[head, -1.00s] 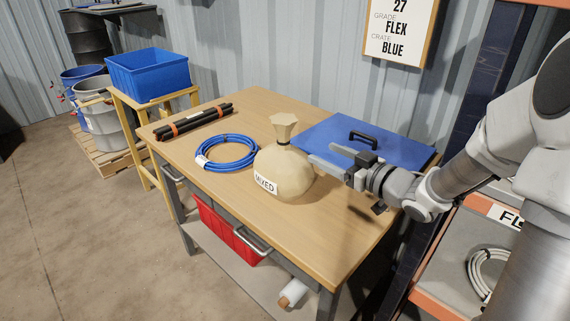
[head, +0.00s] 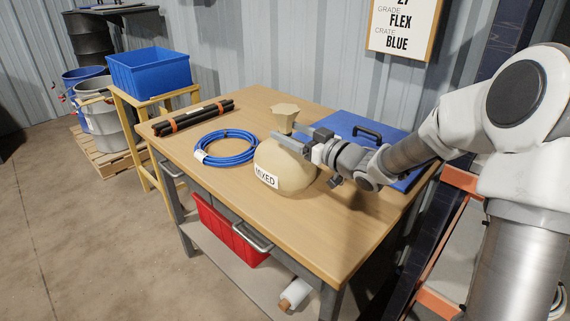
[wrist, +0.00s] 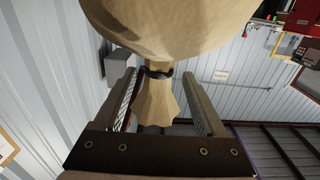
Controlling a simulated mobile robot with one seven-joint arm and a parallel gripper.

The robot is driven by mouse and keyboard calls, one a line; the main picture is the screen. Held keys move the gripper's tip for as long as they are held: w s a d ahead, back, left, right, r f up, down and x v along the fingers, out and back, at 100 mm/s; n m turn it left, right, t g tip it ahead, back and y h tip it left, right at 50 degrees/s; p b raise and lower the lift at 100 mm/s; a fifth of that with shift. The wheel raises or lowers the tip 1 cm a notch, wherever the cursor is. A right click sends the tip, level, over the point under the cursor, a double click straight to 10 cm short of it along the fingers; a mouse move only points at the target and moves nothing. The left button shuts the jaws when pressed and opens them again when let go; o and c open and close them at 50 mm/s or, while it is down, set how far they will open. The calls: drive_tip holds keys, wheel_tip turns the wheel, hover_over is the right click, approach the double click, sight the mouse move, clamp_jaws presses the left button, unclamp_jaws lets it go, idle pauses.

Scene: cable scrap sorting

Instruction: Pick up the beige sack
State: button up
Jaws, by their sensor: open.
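The beige sack (head: 284,168) stands upright on the workbench, with a "MIXED" label on its front and a dark tie around its neck. My gripper (head: 289,142) is at the sack's neck, coming from the right. In the wrist view the sack (wrist: 165,25) appears upside down, with its tied neck and flared top between the two fingers of my gripper (wrist: 160,100). The fingers are open, with a gap on each side of the neck. In the head view my gripper hides part of the neck.
On the workbench (head: 215,183), a blue cable coil (head: 226,135) lies left of the sack and black rods (head: 193,117) lie behind it. A blue lid with a black handle (head: 368,132) lies to the right, beneath my arm. A blue crate (head: 150,72) stands at the left.

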drive_tip(key=b+x, duration=0.1)
drive_tip(key=x, duration=0.4)
drive_tip(key=shift+w+b, duration=0.15)
drive_tip(key=shift+b, duration=0.25)
drive_tip(key=shift+r, duration=0.1)
clamp_jaws()
idle(0.9)
drive_tip(key=shift+r, duration=0.15)
